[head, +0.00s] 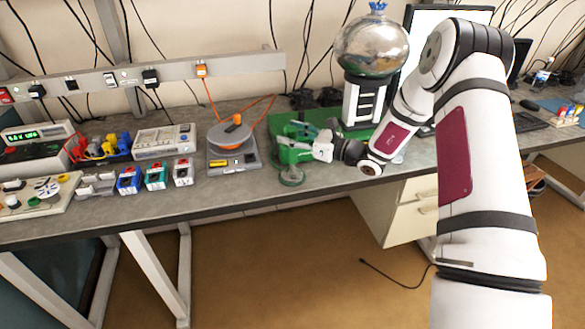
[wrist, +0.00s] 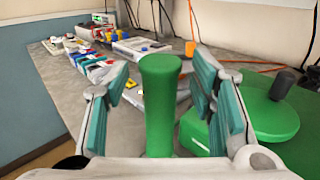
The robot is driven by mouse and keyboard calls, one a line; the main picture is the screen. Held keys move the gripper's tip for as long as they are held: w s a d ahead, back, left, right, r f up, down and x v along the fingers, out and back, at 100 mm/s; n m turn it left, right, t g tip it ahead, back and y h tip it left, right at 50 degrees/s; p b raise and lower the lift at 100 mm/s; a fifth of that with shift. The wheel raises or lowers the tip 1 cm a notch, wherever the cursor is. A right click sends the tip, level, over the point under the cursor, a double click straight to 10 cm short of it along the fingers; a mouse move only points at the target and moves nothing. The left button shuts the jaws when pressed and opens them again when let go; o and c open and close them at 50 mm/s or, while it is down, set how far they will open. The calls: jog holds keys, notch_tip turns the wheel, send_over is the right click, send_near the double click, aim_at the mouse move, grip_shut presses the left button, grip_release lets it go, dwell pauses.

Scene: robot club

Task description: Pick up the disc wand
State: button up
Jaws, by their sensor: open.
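The disc wand appears to be the upright green handle (wrist: 161,105), which stands between my gripper's fingers in the wrist view. In the head view, the green wand (head: 289,157) stands near the bench's front edge with a round disc at its foot. My gripper (head: 292,142) is open and reaches in from the right. In the wrist view, my gripper (wrist: 160,80) has one teal-padded finger on each side of the handle, with gaps showing. The handle's lower end is hidden behind the gripper body.
A green mat (head: 285,124) lies behind the wand. On it, a green disc with a dark knob (wrist: 265,118) is close to the right finger. A silver-domed generator (head: 371,47) stands behind my arm. A scale with a grey disc (head: 231,137) stands to the left.

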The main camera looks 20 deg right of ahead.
grip_shut()
jog(key=shift+r, duration=0.1)
dwell(0.3)
